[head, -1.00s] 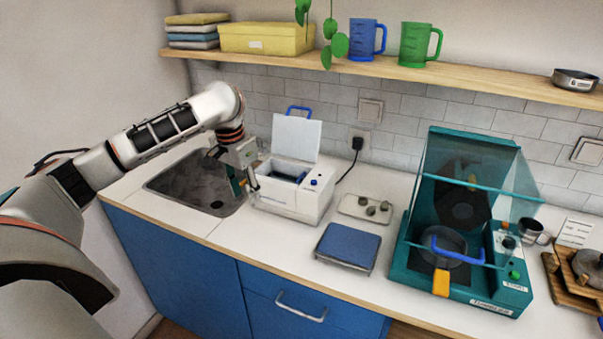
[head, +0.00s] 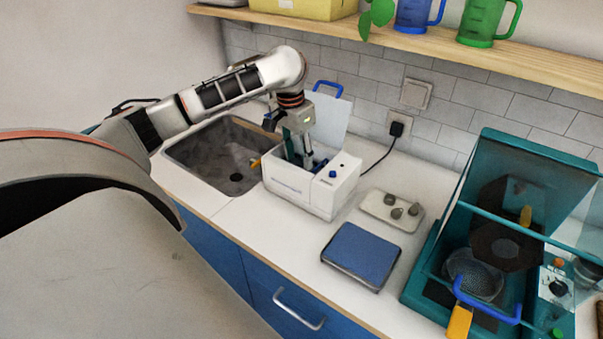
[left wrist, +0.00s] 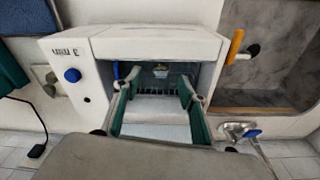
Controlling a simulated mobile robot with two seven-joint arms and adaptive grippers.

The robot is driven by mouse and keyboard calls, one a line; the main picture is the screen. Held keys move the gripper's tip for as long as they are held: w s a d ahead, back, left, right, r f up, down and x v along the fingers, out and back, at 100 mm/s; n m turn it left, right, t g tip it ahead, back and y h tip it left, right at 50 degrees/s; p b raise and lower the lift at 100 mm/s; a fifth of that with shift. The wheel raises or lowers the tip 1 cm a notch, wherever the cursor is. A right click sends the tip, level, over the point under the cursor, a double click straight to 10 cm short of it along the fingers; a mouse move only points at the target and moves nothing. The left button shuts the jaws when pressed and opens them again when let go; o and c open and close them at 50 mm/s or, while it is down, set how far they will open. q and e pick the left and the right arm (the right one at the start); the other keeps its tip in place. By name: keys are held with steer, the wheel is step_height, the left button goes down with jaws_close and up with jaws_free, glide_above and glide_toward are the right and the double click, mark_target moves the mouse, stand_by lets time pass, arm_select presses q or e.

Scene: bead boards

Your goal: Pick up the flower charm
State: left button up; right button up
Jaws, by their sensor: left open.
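My left gripper (head: 304,155) is open, pointing down into the open white machine (head: 312,195) beside the sink. In the left wrist view its two green-lined fingers (left wrist: 158,92) stand apart within the opening of the white machine (left wrist: 150,43). A small pale yellow-green item (left wrist: 160,69) shows beyond and between the fingertips, near a row of dark slots. It may be the flower charm, but it is too small to tell. The gripper does not touch it visibly. In the head view the machine's front wall and my gripper hide the inside. My right gripper is out of view.
The machine's white lid (head: 325,112) stands raised behind my gripper. The sink (head: 215,150) is to the left. A small tray (head: 375,208) with several grey-green pieces, a blue-topped scale (head: 362,255) and a teal machine (head: 425,285) are to the right. A shelf (head: 480,62) runs above.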

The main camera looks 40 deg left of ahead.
arm_select(q)
steer(key=f, duration=0.3)
steer(key=w+f, duration=0.1)
steer(key=f, duration=0.1)
steer(key=shift+a, duration=0.1)
steer(key=shift+s+r, duration=0.1)
steer(key=shift+c, duration=0.4)
steer(key=c, duration=0.9)
